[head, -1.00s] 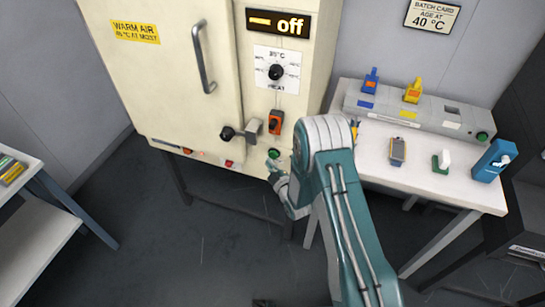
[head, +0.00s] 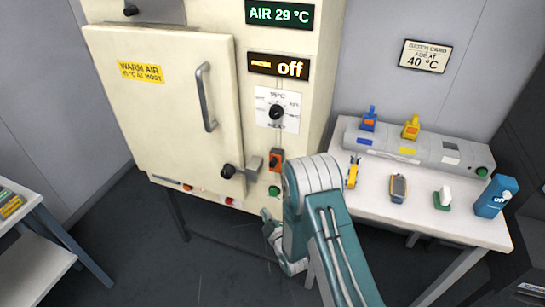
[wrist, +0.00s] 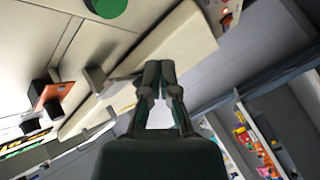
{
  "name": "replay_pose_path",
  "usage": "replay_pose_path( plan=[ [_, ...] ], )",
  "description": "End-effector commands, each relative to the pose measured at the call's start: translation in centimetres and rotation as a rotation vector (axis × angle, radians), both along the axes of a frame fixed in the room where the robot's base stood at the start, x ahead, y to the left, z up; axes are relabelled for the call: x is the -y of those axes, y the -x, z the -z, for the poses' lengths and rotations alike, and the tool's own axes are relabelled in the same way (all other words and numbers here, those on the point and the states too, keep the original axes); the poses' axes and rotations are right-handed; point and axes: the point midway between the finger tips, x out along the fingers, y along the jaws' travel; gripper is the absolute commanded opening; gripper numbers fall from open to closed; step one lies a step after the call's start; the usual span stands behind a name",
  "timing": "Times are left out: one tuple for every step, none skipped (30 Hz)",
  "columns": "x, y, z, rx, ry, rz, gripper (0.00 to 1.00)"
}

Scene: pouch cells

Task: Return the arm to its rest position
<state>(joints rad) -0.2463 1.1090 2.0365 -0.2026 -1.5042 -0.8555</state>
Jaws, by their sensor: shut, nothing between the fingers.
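My teal and white arm (head: 318,215) is bent, with its elbow in front of the table's left edge. My gripper (head: 266,214) hangs low by the oven's lower front edge, partly behind my forearm in the head view. In the wrist view my gripper (wrist: 160,72) has its two fingers together with nothing between them. It touches nothing that I can make out. A green button (head: 274,191) on the oven front is just above it, and also shows at the top of the wrist view (wrist: 105,4).
The cream oven (head: 165,105) has its door closed, and its display (head: 278,66) reads off. An orange switch (head: 277,160) and a latch knob (head: 229,171) stick out. The white table (head: 425,215) on the right holds several tools. A shelf (head: 35,265) stands left. The floor between is clear.

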Motion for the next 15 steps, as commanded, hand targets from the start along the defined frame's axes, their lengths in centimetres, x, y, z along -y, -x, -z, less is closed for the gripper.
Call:
replay_pose_path(
  plan=[
    [0.0,0.0,0.0,0.0,0.0,0.0,0.0],
    [0.0,0.0,0.0,0.0,0.0,0.0,0.0],
    [0.0,-0.1,-0.1,-0.001,-0.001,0.001,0.0],
    [0.0,-0.2,-0.3,-0.003,-0.001,0.002,0.0],
    [0.1,-0.3,-0.6,-0.008,-0.002,0.004,0.0],
    [0.2,-0.7,-1.2,-0.016,-0.003,0.009,0.0],
    [0.4,-1.0,-1.8,-0.026,-0.004,0.015,0.0],
    [0.5,-1.3,-2.5,-0.039,-0.005,0.022,0.0],
    [0.8,-1.8,-3.6,-0.061,-0.008,0.034,0.0],
    [1.1,-2.1,-4.5,-0.08,-0.01,0.044,0.0],
    [1.4,-2.5,-5.5,-0.1,-0.013,0.055,0.0],
    [1.8,-2.8,-6.6,-0.128,-0.017,0.072,0.0],
    [2.2,-3.0,-7.5,-0.149,-0.022,0.083,0.0],
    [2.5,-3.2,-8.4,-0.169,-0.025,0.095,0.0],
    [2.9,-3.3,-9.5,-0.195,-0.031,0.111,0.0]
  ],
)
